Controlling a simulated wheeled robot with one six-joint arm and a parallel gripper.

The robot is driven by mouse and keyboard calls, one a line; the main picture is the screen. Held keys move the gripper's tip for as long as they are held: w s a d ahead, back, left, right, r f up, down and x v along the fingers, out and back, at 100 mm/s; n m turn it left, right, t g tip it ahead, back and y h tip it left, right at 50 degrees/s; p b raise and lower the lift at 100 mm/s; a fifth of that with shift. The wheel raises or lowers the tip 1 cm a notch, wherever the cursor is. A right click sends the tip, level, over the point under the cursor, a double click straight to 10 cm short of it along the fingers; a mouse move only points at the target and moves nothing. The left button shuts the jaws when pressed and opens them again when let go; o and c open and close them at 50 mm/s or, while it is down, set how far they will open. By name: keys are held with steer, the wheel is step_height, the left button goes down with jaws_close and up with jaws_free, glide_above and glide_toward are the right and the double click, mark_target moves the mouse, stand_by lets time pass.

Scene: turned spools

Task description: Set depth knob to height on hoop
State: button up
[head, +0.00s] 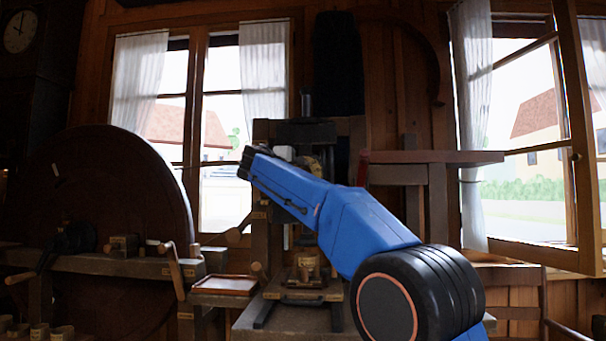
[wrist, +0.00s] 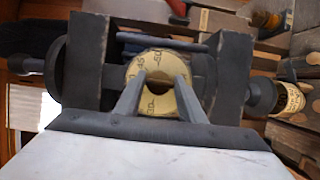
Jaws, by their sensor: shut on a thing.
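The depth knob appears to be the round cream dial (wrist: 154,60) in the middle of the wrist view, with dark numbers such as 45, 50 and 30 around its face. My gripper (wrist: 162,82) is shut on the middle of this dial, one finger on each side of the dark centre. The fingers cover part of the face. In the head view my blue arm reaches up and left to the dark machine (head: 305,130) and hides most of the gripper. I cannot pick out a hoop or read a height written on one.
Dark metal blocks flank the dial. A cylinder with a written cream label (wrist: 290,98) is at the right. In the head view a big round wheel (head: 110,190) stands left, a shallow tray (head: 226,285) lies beside the machine, and a shelf (head: 440,157) is at right.

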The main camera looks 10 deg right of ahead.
steer(key=shift+f, duration=0.1)
steer(key=o, duration=1)
steer(key=shift+o, duration=0.2)
steer(key=shift+s, duration=0.1)
steer(key=v, duration=1.7)
steer(key=shift+a, duration=0.15)
